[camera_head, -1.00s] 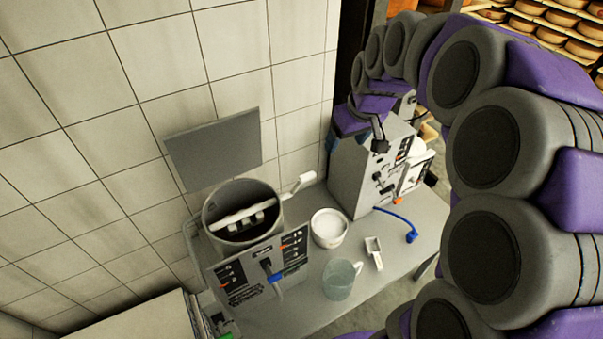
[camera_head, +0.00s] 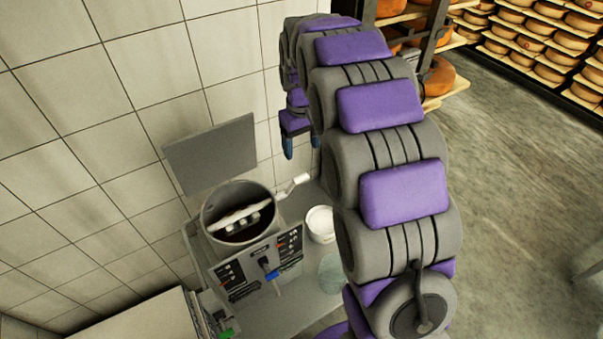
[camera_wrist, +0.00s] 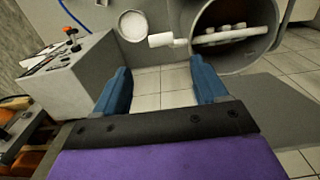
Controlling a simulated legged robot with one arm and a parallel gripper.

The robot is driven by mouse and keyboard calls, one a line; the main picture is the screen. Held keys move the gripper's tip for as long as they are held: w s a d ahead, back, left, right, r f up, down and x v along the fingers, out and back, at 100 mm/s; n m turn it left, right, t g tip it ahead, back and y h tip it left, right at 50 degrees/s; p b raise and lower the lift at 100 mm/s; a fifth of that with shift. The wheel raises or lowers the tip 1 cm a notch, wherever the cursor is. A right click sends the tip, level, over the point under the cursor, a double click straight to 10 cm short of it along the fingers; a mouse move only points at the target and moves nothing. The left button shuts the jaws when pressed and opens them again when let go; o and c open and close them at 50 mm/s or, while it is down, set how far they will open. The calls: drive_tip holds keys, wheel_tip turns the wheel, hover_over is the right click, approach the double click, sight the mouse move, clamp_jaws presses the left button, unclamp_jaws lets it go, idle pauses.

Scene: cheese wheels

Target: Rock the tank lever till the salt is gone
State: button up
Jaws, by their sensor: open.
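The grey round tank (camera_head: 232,195) stands on the worktable with its mouth open. A pale bar with lumps on it (camera_head: 243,215) crosses its dark inside; I cannot tell if any is salt. The white-handled lever (camera_head: 293,186) sticks out from the tank's right side. In the wrist view, the lever handle (camera_wrist: 163,40) lies beyond my fingers, beside the tank mouth (camera_wrist: 270,50). My gripper (camera_head: 301,146) hangs above and behind the lever, open and empty. Its blue fingers are spread in the wrist view (camera_wrist: 162,88), apart from the lever.
A white bucket (camera_head: 320,224) and a clear jug (camera_head: 331,272) stand right of the tank. A control panel (camera_head: 257,268) fronts it. A grey plate (camera_head: 211,154) is behind it, by the tiled wall. A grey machine box (camera_wrist: 75,72) shows in the wrist view. Cheese shelves (camera_head: 545,40) stand at upper right.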

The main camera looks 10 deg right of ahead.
sight(301, 177)
wheel_tip(301, 177, down, 12)
drive_tip(key=shift+a+r+p, duration=0.1)
drive_tip(key=shift+p, duration=0.2)
drive_tip(key=shift+c, duration=0.3)
clamp_jaws()
idle(0.5)
